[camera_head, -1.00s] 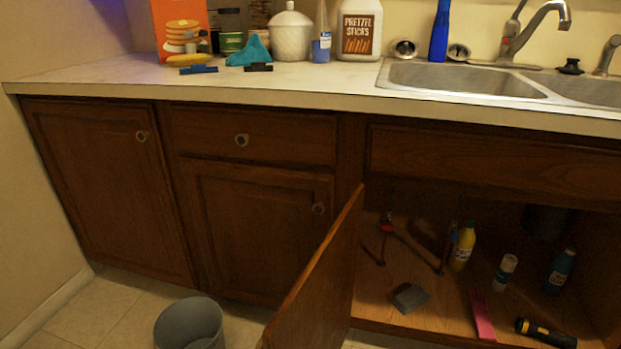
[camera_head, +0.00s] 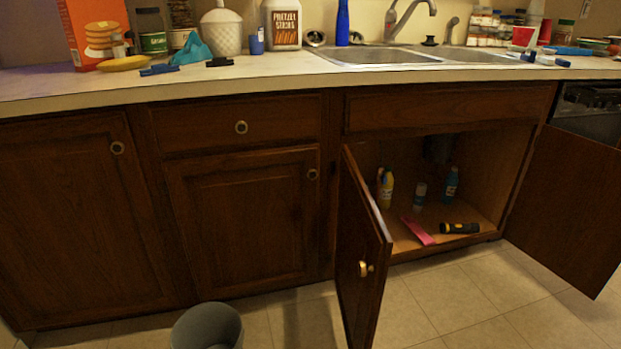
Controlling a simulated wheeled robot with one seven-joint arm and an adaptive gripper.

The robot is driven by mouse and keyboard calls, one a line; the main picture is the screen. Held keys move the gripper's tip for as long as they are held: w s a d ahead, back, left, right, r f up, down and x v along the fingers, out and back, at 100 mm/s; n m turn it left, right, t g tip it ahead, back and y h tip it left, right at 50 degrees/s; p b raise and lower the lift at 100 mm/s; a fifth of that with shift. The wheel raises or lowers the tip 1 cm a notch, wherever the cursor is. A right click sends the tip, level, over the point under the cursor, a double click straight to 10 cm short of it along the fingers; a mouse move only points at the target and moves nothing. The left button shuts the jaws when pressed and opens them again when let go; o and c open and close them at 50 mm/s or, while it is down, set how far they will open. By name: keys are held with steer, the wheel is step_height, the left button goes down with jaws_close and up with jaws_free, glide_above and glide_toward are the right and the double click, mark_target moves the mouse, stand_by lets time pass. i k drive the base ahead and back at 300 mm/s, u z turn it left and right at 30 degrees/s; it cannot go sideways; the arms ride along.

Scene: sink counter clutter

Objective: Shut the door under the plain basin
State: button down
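A double sink is set in the counter, with a left basin (camera_head: 380,54) and a right basin (camera_head: 480,55). I cannot tell which basin is the plain one. The wooden cabinet below the sink stands open. Its left door (camera_head: 358,225) swings out toward me, with a round knob (camera_head: 364,268) on its face. Its right door (camera_head: 572,205) also stands open, swung out to the right, its knob not visible. My gripper is not in view.
A grey bin (camera_head: 207,328) stands on the floor left of the left door. Inside the cabinet are a yellow bottle (camera_head: 386,188), a blue bottle (camera_head: 451,184), a pink item (camera_head: 417,230) and a flashlight (camera_head: 459,228). Tiled floor (camera_head: 470,300) between the doors is clear.

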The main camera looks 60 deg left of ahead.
mark_target(364, 243)
steer(key=k, duration=0.2)
steer(key=u, duration=1.45)
steer(key=i, duration=0.35)
steer(key=z, duration=0.05)
